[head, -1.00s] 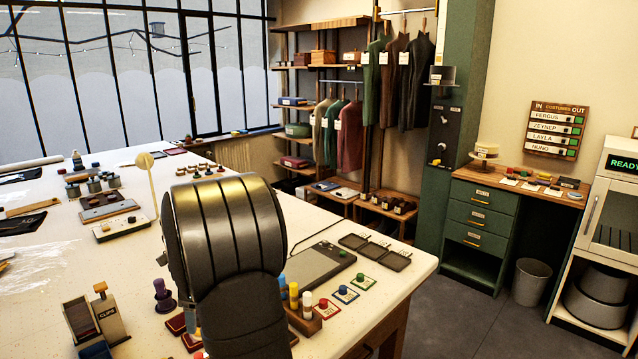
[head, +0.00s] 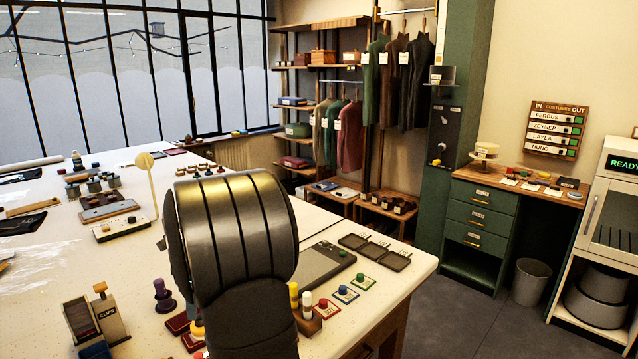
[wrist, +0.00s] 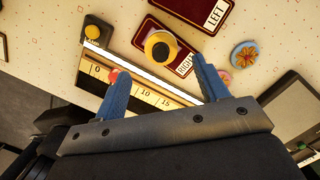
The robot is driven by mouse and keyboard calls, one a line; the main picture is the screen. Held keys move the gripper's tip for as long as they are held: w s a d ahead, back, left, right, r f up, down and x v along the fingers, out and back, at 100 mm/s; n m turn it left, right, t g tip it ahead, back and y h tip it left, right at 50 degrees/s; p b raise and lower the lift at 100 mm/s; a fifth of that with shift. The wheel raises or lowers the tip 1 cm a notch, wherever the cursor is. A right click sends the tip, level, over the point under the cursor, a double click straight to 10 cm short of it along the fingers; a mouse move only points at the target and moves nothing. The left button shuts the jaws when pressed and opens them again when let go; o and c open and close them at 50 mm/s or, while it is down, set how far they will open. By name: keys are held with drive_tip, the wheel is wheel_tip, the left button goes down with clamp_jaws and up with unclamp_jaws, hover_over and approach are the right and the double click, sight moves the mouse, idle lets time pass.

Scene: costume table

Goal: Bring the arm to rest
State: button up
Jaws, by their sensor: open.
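My gripper (wrist: 163,68) shows in the wrist view with its two blue fingers spread wide apart, and nothing is held between them. Below and beyond the fingertips, a yellow-topped dark knob (wrist: 160,47) stands on a dark red plate marked RIGHT (wrist: 186,64). A second dark red plate marked LEFT (wrist: 190,12) lies beside it, with no knob visible on it. In the head view my own dark arm link fills the middle front and hides the gripper. The yellow-topped knob (head: 197,328) shows there just left of my arm.
In the head view, a peg rack (head: 308,322) and a dark tablet-like panel (head: 322,262) stand close right of my arm. A CLIPS dispenser (head: 108,318) is at left.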

drive_tip(key=f, duration=0.4)
drive_tip(key=a+f, duration=0.1)
drive_tip(key=f, duration=0.1)
drive_tip(key=shift+f, duration=0.2)
wheel_tip(320, 180, up, 4)
drive_tip(key=d+r, duration=0.7)
drive_tip(key=d, duration=0.4)
drive_tip(key=w+a+f, duration=0.2)
drive_tip(key=w+a, duration=0.2)
drive_tip(key=w, duration=0.3)
drive_tip(key=w+a+f, duration=0.1)
drive_tip(key=w+a, duration=0.3)
drive_tip(key=w, duration=0.4)
drive_tip(key=shift+n, duration=0.3)
drive_tip(key=a+f, duration=0.1)
drive_tip(key=a, duration=0.2)
drive_tip(key=a+f, duration=0.2)
drive_tip(key=a, duration=0.1)
drive_tip(key=a+f, duration=0.2)
drive_tip(key=a, duration=0.1)
drive_tip(key=shift+f, duration=0.2)
